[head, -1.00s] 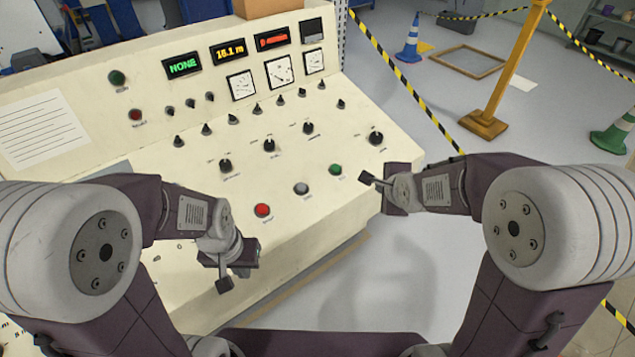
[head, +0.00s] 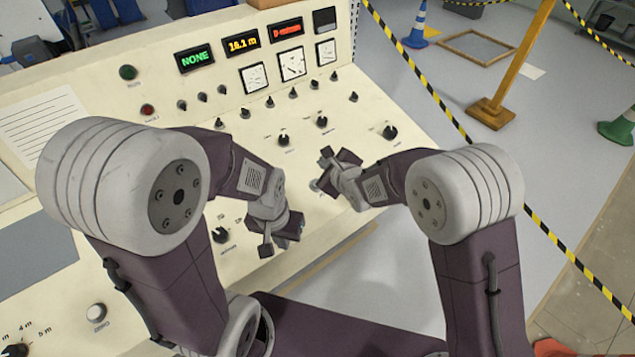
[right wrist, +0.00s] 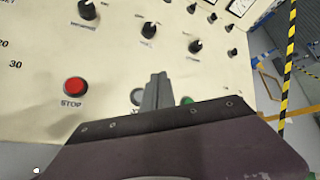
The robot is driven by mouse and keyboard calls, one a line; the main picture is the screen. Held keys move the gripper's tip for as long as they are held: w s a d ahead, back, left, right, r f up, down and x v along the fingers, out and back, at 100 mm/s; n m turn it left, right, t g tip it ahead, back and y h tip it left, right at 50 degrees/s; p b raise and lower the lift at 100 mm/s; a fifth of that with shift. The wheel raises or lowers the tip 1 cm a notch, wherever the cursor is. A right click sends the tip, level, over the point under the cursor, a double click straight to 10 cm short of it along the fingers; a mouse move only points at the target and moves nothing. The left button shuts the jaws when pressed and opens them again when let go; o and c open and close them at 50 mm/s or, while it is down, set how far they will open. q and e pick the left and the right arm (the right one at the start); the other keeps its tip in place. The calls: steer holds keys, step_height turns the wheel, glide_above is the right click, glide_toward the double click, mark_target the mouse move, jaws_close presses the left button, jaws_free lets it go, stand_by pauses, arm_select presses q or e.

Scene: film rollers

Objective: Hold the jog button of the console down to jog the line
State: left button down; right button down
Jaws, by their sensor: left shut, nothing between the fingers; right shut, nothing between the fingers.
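The cream console (head: 352,150) fills the left and middle of the head view. In the right wrist view, a grey button (right wrist: 136,96) sits between the red STOP button (right wrist: 76,87) and a green button (right wrist: 187,100); its label is hidden. My right gripper (right wrist: 155,78) is shut and empty, its fingertips over the panel beside the grey button, partly covering it. I cannot tell whether they touch. The right gripper (head: 328,160) also shows in the head view, above the front of the sloping panel. My left gripper (head: 278,240) is shut and empty near the console's front edge.
Several black knobs (head: 284,140) stand on the panel around the right gripper. Displays (head: 243,41) and dials line the back. Striped barrier tape (head: 440,95), a yellow post (head: 515,60) and cones stand to the right.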

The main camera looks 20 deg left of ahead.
steer(key=shift+f, duration=0.15)
steer(key=f+b, duration=0.4)
steer(key=f, duration=0.1)
steer(key=w+a+f+b, duration=0.1)
steer(key=f+b, duration=0.1)
steer(key=shift+f, duration=0.25)
steer(key=shift+w+a+f+b, duration=0.1)
steer(key=shift+a+f+b, duration=0.1)
steer(key=shift+f+b, duration=0.15)
steer(key=shift+f, duration=0.1)
stand_by(1.4)
steer(key=shift+a+f+b, duration=0.1)
steer(key=shift+f+b, duration=0.2)
